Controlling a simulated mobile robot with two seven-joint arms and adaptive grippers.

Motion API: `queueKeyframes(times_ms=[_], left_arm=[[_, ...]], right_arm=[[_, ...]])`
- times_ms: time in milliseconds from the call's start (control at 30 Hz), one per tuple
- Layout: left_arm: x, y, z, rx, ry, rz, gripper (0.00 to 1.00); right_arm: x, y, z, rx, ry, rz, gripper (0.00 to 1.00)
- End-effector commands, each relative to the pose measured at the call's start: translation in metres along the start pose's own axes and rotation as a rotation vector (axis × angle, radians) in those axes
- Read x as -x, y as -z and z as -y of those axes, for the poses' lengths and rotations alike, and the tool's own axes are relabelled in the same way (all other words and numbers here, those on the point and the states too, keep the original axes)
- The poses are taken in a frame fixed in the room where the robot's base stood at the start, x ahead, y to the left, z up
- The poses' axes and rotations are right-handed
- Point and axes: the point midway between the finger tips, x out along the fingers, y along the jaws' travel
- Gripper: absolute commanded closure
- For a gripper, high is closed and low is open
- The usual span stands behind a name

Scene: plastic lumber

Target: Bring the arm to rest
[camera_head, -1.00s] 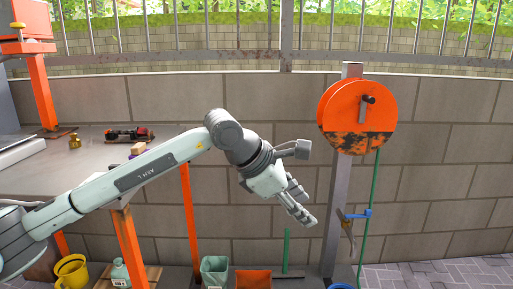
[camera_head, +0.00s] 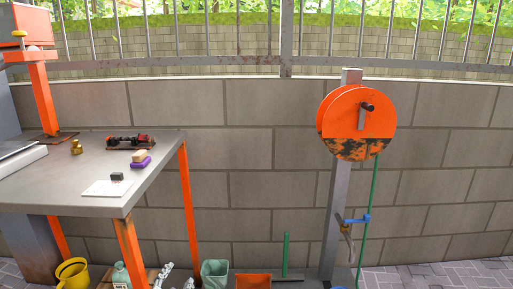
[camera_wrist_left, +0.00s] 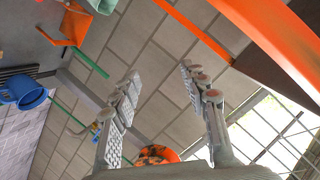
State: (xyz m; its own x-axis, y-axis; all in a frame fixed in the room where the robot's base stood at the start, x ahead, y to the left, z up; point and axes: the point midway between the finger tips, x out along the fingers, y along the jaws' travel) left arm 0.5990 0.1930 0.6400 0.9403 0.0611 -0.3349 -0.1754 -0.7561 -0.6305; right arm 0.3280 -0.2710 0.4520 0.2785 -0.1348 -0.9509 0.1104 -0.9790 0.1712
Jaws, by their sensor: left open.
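My left gripper (camera_head: 177,277) shows only as its fingertips at the bottom edge of the head view, in front of the small wooden board below the grey workbench (camera_head: 110,200). The rest of the left arm is out of the head view. In the left wrist view, the two grey fingers of the left gripper (camera_wrist_left: 160,70) stand well apart with nothing between them. The gripper is open and empty. My right gripper is in neither view.
On the bench are a yellow and purple block pair (camera_head: 141,159), a small brass weight (camera_head: 76,147) and a white plate (camera_head: 108,189). An orange reel (camera_head: 345,140) hangs on a post.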

Motion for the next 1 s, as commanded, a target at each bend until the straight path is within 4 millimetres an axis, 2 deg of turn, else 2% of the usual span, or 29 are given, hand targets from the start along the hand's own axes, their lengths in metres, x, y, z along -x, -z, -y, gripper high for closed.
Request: queueKeyframes(times_ms=[33, 100, 167, 200, 300, 400, 500, 600, 1000], left_arm=[[0.01, -0.037, -0.013, 0.052, -0.04, 0.099, 0.56], [0.027, -0.085, -0.03, 0.125, -0.092, 0.235, 0.56], [0.046, -0.124, -0.046, 0.183, -0.137, 0.351, 0.56], [0.06, -0.149, -0.056, 0.22, -0.167, 0.427, 0.56], [0.1, -0.201, -0.08, 0.301, -0.232, 0.601, 0.56], [0.137, -0.237, -0.099, 0.362, -0.287, 0.74, 0.56], [0.164, -0.259, -0.111, 0.403, -0.322, 0.833, 0.56], [0.178, -0.269, -0.117, 0.424, -0.342, 0.881, 0.56], [0.182, -0.272, -0.118, 0.428, -0.347, 0.894, 0.56]], right_arm=[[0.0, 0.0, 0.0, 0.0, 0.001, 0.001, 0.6], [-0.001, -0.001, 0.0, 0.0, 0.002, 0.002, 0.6], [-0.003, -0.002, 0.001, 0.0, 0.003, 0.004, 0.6], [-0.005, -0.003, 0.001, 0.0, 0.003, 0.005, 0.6], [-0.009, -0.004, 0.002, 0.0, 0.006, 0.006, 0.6], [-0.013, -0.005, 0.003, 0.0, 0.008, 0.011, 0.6], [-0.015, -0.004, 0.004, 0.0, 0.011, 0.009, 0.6], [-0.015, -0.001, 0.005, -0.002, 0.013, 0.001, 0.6], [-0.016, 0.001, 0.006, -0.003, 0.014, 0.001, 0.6]])
